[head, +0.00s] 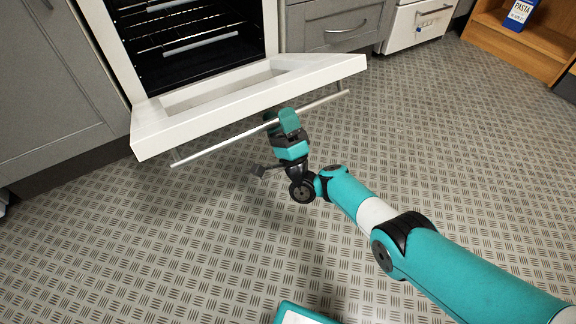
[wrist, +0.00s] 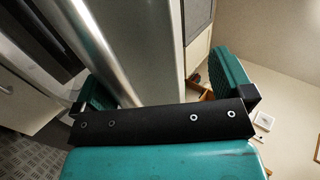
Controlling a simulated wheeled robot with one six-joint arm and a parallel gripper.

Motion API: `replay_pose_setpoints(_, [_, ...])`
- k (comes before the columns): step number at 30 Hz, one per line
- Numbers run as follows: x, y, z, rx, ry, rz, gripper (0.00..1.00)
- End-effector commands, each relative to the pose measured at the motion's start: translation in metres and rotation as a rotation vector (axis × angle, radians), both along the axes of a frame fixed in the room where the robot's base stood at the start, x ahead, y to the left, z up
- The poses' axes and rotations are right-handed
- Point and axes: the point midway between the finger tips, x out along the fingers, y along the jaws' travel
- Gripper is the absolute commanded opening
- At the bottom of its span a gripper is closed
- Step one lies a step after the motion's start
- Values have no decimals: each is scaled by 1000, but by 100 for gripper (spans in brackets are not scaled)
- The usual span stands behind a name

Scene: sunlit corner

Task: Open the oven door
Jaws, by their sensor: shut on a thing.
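The white oven door (head: 248,102) is lowered on its bottom hinge and stands well out from the oven, close to level. The oven's dark inside with metal racks (head: 190,42) shows behind it. A long metal handle bar (head: 225,144) runs along the door's outer edge. My gripper (head: 281,119) is shut on the handle bar near its middle. In the wrist view the handle bar (wrist: 100,45) passes between the two green fingers, with the pale door (wrist: 150,45) beyond it. The exact contact of the fingers is partly hidden there.
Grey cabinets (head: 50,90) flank the oven on the left, and grey drawers (head: 335,28) on the right. A white-fronted unit (head: 418,25) and a wooden shelf (head: 515,45) with a blue pasta box (head: 520,14) stand farther right.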

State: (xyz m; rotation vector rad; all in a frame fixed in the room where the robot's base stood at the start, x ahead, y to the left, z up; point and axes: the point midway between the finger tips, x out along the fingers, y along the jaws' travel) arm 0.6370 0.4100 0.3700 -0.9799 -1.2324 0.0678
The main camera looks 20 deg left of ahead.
Motion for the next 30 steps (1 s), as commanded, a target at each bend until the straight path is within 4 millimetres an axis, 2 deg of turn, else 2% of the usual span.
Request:
replay_pose_setpoints(4, [-2,-3,-11,9,-1,-1,79])
replay_pose_setpoints(19, [-7,-12,-49,8,1,-3,67])
replay_pose_setpoints(29, [-11,-18,-73,7,1,-3,52])
replay_pose_setpoints(30, [-11,-18,-76,7,1,-3,47])
